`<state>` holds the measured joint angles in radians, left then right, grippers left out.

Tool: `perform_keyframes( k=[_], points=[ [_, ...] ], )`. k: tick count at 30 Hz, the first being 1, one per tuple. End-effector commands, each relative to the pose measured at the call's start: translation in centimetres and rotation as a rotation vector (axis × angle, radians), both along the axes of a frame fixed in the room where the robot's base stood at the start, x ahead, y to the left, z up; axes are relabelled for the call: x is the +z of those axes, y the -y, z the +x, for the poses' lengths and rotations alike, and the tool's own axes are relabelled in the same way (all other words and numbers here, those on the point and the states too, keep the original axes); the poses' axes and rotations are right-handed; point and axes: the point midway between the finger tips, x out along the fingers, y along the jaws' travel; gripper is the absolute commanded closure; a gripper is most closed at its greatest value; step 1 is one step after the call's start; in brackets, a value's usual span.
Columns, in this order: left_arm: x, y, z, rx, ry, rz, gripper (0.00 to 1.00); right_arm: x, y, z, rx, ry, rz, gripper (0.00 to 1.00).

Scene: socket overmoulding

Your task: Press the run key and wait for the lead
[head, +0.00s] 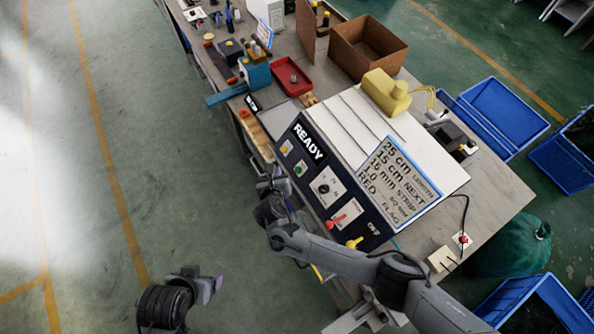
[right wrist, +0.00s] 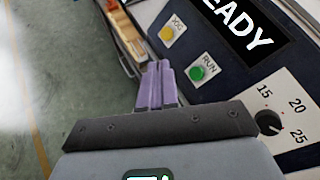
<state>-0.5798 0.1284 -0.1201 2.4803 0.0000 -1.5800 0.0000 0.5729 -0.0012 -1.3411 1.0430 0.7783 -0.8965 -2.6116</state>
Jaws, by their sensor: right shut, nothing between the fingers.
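The machine's dark panel faces me in the head view and its display (head: 309,143) reads READY. The green run key (head: 298,169) is on it; in the right wrist view the key (right wrist: 198,73) is labelled RUN. My right gripper (head: 269,172) is shut and empty, just left of the panel. In the right wrist view its purple fingers (right wrist: 157,72) are together, left of the run key with a visible gap in the picture. My left gripper (head: 207,289) is low at left, over the floor, away from the bench; its jaw gap is unclear. I see no finished lead.
A yellow key (right wrist: 166,33), a dial (head: 324,187), a red lever (head: 337,221) and a yellow knob (head: 354,243) share the panel. A settings card (head: 399,185) stands on the white machine top. A red tray (head: 291,76) lies behind; floor at left is free.

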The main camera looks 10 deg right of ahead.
Motion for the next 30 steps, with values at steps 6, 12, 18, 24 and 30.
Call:
perform_keyframes(
  k=[6, 12, 18, 24, 30],
  points=[
    [-2.9, 0.1, 0.0, 0.002, 0.000, -0.003, 0.25, -2.5, 1.9, 0.8, -0.002, -0.001, 0.000, 1.00],
    [-4.0, 0.2, 0.0, 0.007, -0.003, -0.010, 0.25, -3.5, 3.4, 1.6, -0.001, 0.000, -0.001, 1.00],
    [-4.2, 0.3, 0.0, 0.009, -0.001, -0.014, 0.25, -4.4, 4.3, 2.1, -0.001, 0.000, 0.000, 1.00],
    [-4.3, 0.3, 0.0, 0.008, -0.001, -0.013, 0.25, -4.7, 4.7, 2.2, -0.001, 0.001, -0.001, 1.00],
    [-4.3, 0.2, 0.0, 0.004, 0.000, -0.007, 0.25, -4.8, 4.7, 2.3, 0.000, 0.001, 0.000, 1.00]
  ],
)
